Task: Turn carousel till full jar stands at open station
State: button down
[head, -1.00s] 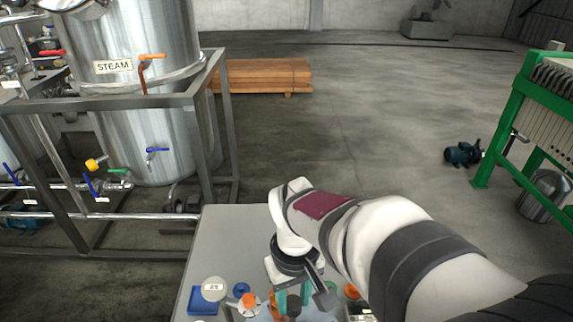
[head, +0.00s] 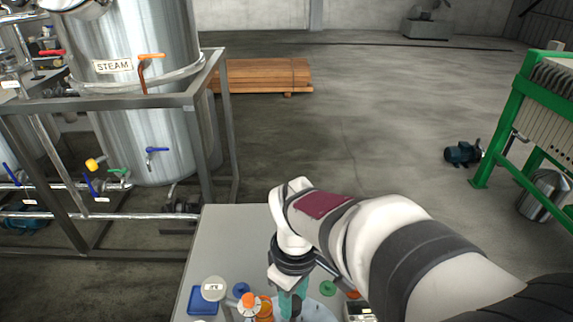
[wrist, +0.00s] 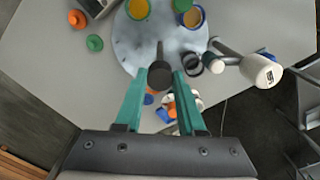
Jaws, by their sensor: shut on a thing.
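The carousel is a pale grey disc (wrist: 150,45), partly hidden by my gripper; its edge also shows in the head view (head: 322,312). A dark round knob (wrist: 160,76) on a bar stands over the disc. My gripper (wrist: 160,80) has its teal fingers on either side of this knob and is shut on it. In the head view my gripper (head: 292,302) points down over the table. A jar with yellow contents (wrist: 138,9) and a blue-rimmed jar (wrist: 190,16) with amber inside stand on the disc's far part. I cannot tell which station is open.
A white labelled round head on an arm (wrist: 264,70) stands beside the disc, near a dark ring (wrist: 192,63). Green (wrist: 94,43) and orange (wrist: 76,18) pieces lie on the grey table. A blue tray (head: 202,301) lies at the table's left.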

jog(key=shift+n, duration=2.4)
jog(key=shift+w+n, duration=0.1)
jog(key=shift+n, duration=7.1)
jog(key=c, duration=0.5)
grip_release()
